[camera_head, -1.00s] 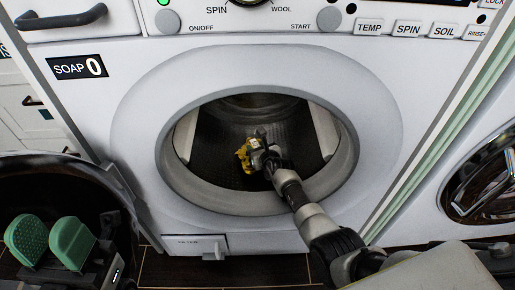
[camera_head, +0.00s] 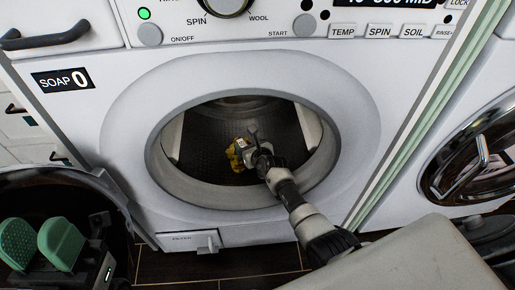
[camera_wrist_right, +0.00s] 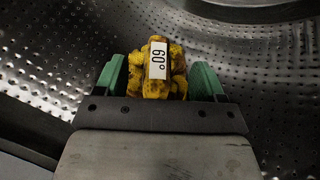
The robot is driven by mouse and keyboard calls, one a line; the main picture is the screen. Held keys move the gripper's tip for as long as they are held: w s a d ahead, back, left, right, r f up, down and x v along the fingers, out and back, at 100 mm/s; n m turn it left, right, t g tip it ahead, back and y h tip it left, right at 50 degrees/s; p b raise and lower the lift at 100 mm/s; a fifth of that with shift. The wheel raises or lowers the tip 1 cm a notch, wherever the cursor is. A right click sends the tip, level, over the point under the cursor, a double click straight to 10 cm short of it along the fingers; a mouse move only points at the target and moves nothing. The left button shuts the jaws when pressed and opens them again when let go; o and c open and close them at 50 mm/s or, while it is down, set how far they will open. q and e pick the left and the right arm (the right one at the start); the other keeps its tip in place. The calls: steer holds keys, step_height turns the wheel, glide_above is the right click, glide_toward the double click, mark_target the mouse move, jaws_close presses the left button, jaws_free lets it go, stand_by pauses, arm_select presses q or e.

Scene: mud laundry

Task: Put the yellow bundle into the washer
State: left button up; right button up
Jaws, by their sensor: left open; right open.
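The yellow bundle (camera_head: 236,158) lies inside the drum of the white washer (camera_head: 352,125), seen through its round open mouth. In the right wrist view the bundle (camera_wrist_right: 157,68) is a lumpy yellow cloth bundle with a white label reading 60°. My right arm reaches through the opening. My right gripper (camera_wrist_right: 160,80) is open, with one green finger on each side of the bundle; whether the fingers touch it, I cannot tell. My left gripper (camera_head: 39,240) is open and empty at the lower left, outside the washer, its two green fingers apart.
The washer's rim (camera_head: 170,185) surrounds my right arm. A second machine with a round glass door (camera_head: 475,160) stands to the right. A soap drawer (camera_head: 60,30) is at the upper left. A dark, round-edged object (camera_head: 60,180) is behind my left gripper. Dark floor (camera_head: 215,265) shows below.

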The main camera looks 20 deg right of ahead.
steer(key=a+p+v, duration=0.1)
steer(key=p+v, duration=0.4)
steer(key=v, duration=0.4)
arm_select(q)
steer(key=w+f+g+y, duration=0.3)
steer(key=w+f+g, duration=0.5)
steer(key=w+g, duration=0.2)
steer(key=shift+d+g+y, duration=0.3)
steer(key=shift+d+g, duration=0.15)
steer(key=shift+g, duration=0.65)
arm_select(e)
steer(key=s+a+r+m+t+y, duration=0.1)
steer(key=s+a+r+m+t, duration=0.1)
steer(key=s+r+m, duration=0.4)
steer(key=s+a+r+m+t+y, duration=0.1)
steer(key=s+r+m, duration=0.5)
steer(key=r+m, duration=0.7)
steer(key=s+a+r+m+t+y, duration=0.1)
steer(key=s+a+r+m+t, duration=0.2)
steer(key=s+r+m, duration=0.3)
step_height(320, 180, up, 5)
steer(key=m, duration=0.9)
steer(key=shift+s+f+t+y, duration=0.2)
steer(key=shift+t+y, duration=0.1)
